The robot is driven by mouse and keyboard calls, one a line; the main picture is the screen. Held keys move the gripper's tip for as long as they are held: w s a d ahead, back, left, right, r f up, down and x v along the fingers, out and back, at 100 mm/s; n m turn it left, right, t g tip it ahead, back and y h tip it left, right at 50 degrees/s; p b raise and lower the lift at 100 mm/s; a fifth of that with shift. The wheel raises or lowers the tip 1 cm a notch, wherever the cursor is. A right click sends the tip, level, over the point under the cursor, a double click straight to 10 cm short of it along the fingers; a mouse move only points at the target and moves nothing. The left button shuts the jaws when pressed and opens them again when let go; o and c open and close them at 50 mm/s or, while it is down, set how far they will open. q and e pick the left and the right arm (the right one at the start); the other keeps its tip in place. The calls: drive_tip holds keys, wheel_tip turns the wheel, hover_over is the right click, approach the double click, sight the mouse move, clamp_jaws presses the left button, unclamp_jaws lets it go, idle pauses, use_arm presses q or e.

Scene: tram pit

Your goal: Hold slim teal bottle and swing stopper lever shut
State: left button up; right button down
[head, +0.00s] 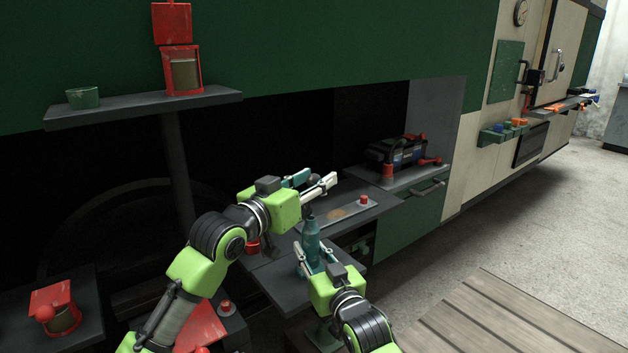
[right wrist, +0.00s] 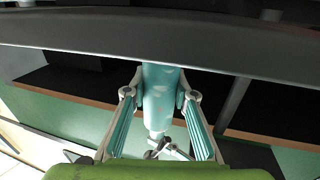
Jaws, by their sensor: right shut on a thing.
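The slim teal bottle (head: 311,243) stands upright over the grey lower shelf in the head view. My right gripper (head: 316,259) is shut around its body from the front right. In the right wrist view the bottle (right wrist: 160,90) sits between both finger pads, with small metal stopper parts (right wrist: 165,150) at its narrow end. In the head view the dark top of the bottle (head: 309,213) shows just below my left gripper. My left gripper (head: 317,181) is empty, its fingers apart, above and close to the bottle's top. I cannot tell the lever's exact angle.
A dark toolbox (head: 395,151) stands farther back right. A red lantern (head: 182,70) and green cup (head: 84,97) stand on a high shelf left.

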use_arm(q)
clamp_jaws()
